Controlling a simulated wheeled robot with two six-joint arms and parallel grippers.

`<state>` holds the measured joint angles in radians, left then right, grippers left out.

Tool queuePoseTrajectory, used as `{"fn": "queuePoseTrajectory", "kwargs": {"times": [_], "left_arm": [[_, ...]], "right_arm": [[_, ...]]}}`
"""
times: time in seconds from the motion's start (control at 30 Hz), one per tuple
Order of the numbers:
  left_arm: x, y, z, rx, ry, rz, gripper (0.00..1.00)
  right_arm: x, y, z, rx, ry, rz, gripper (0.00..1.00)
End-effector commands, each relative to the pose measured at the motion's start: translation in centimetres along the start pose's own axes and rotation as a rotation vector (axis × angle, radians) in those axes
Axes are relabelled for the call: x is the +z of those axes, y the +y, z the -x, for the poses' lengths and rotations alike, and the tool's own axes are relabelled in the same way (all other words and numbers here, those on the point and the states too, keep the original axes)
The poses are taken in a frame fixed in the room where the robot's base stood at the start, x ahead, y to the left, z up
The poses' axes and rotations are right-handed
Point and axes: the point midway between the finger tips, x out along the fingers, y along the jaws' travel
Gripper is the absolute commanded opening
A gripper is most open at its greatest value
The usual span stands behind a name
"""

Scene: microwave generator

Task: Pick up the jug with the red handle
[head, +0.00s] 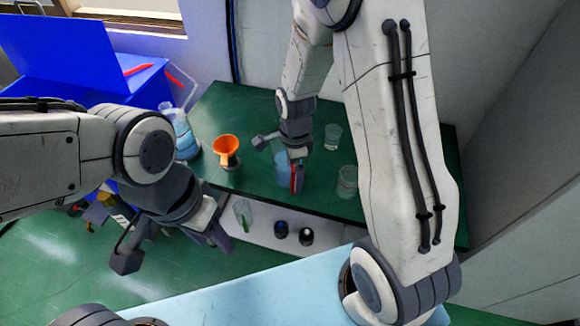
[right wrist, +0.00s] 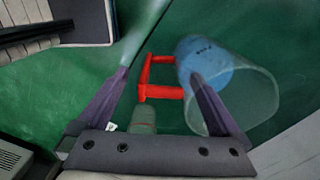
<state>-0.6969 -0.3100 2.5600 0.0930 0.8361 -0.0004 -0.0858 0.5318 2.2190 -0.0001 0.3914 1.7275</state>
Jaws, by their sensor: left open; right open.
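The jug is clear with blue contents and a red handle. In the head view the jug (head: 283,165) is on the green bench top, partly hidden by my right gripper (head: 280,162). In the right wrist view the jug (right wrist: 240,90) lies to the right, and its red handle (right wrist: 147,75) shows between the spread fingers of my right gripper (right wrist: 160,78). The right finger overlaps the jug's body in that view; I cannot tell if they touch. My left gripper (head: 175,248) is open and empty, left of the jug and in front of the bench.
An orange funnel (head: 226,146) and a flask with blue liquid (head: 186,140) stand left of the jug. Clear beakers stand to its right (head: 333,132) and nearer front (head: 347,185). A blue box (head: 60,65) is at the back left.

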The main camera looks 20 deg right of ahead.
Motion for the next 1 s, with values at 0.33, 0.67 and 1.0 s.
{"fn": "queuePoseTrajectory", "kwargs": {"times": [0.33, 0.67, 1.0], "left_arm": [[0.0, 0.0, 0.0, 0.0, 0.0, 0.0, 0.5], [0.0, 0.0, 0.02, 0.0, 0.0, 0.0, 0.5], [0.0, 0.0, -0.02, 0.0, 0.0, 0.0, 0.5]], "right_arm": [[0.02, -0.02, 0.06, -0.001, 0.0, 0.0, 0.12], [0.02, -0.11, 0.15, -0.004, -0.001, 0.0, 0.0], [0.04, -0.17, 1.0, -0.005, -0.001, 0.0, 0.0]]}}
